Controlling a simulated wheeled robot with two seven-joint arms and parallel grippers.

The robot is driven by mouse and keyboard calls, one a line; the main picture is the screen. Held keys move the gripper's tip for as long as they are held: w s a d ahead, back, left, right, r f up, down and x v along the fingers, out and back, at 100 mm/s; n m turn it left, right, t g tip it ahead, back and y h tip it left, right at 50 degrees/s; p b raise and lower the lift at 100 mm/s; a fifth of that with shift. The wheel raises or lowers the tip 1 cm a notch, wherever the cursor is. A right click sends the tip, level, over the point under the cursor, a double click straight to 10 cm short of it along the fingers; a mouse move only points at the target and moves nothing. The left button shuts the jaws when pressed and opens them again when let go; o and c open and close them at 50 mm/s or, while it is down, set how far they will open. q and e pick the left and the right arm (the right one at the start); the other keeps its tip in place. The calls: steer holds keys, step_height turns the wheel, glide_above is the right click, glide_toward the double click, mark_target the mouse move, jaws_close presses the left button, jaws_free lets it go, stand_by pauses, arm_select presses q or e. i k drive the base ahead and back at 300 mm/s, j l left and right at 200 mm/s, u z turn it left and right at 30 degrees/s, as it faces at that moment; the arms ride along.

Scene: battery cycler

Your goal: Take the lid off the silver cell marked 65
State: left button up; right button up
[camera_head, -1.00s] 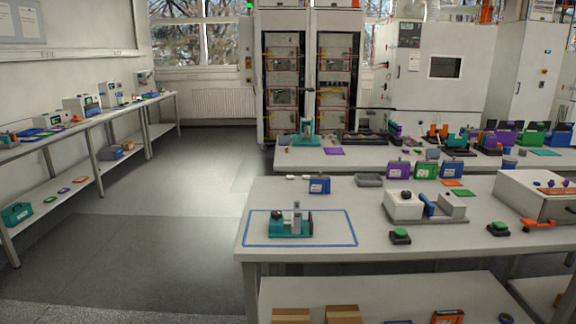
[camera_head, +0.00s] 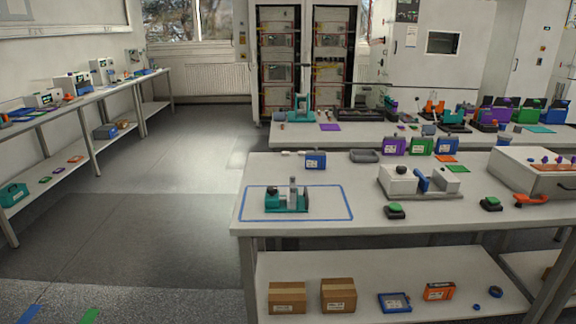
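A teal fixture (camera_head: 272,203) with a black knob stands inside a blue taped outline (camera_head: 345,212) on the near table. A small silver upright piece (camera_head: 292,192) stands in or against this fixture. It may be a silver cell, but it is too small to read a 65 or make out a lid. A second teal fixture (camera_head: 300,106) stands on the table behind. Neither of my grippers is in view.
The near table (camera_head: 335,232) also bears a blue cell-like box (camera_head: 315,160), a white-grey device (camera_head: 398,180), green buttons (camera_head: 395,209) and a large white box (camera_head: 540,175). Cartons (camera_head: 287,298) lie on its lower shelf.

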mark_target(293, 179)
steer(key=i+l+u, duration=0.2)
steer(key=i+l, duration=0.25)
steer(key=i+l+u, duration=0.2)
steer(key=i+l, duration=0.3)
steer(key=i+l+u, duration=0.2)
steer(key=i+l, duration=0.2)
steer(key=l, duration=0.25)
